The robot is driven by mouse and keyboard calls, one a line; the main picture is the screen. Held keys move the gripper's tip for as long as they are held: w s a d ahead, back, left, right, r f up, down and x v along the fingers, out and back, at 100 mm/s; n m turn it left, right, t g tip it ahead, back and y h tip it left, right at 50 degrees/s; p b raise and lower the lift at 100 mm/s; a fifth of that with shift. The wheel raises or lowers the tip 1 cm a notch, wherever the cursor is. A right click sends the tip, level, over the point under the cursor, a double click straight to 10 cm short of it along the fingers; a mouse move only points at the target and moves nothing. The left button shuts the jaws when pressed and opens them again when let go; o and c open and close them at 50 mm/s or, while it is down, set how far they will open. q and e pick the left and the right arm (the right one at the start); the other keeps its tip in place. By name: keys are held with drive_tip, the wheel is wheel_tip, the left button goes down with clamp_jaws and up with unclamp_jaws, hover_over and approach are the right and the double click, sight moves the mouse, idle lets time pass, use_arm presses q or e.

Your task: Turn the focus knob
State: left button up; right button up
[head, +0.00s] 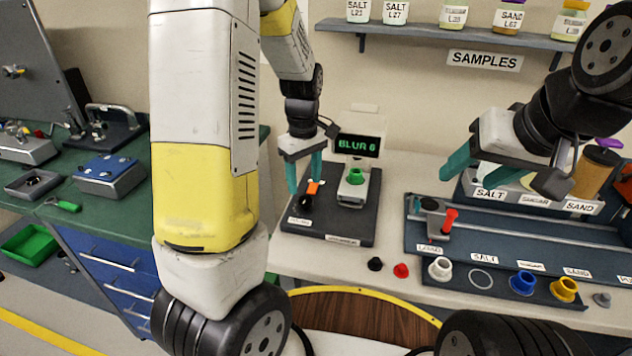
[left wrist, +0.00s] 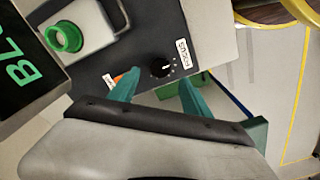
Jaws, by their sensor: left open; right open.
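The focus knob (head: 306,204) is a small black dial on the dark instrument plate (head: 345,228). The left wrist view shows the knob (left wrist: 160,68) close up, with a white pointer mark and a FOCUS label (left wrist: 184,54). My left gripper (head: 304,185) is open above the knob, fingers pointing down. In the left wrist view its fingertips (left wrist: 159,75) lie on either side of the knob, apparently not touching it. A display (head: 357,145) reads "BLUR 6" in green. My right gripper (head: 505,187) is open and empty over the sample rack at right.
An orange part (head: 313,187) sits close to the knob, and a green-ringed instrument (head: 353,186) stands right of it. Black (head: 375,264) and red (head: 401,270) small pieces lie in front of the plate. A rail tray (head: 520,238) and coloured cups (head: 523,283) fill the right.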

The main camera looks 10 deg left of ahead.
sight(305, 199)
use_arm(q)
wheel_tip(305, 199, down, 6)
drive_tip(key=shift+f, duration=0.1)
drive_tip(key=shift+c, duration=0.5)
clamp_jaws()
drive_tip(key=shift+m, duration=0.4)
drive_tip(key=m, duration=1.3)
drive_tip(key=shift+m, duration=0.3)
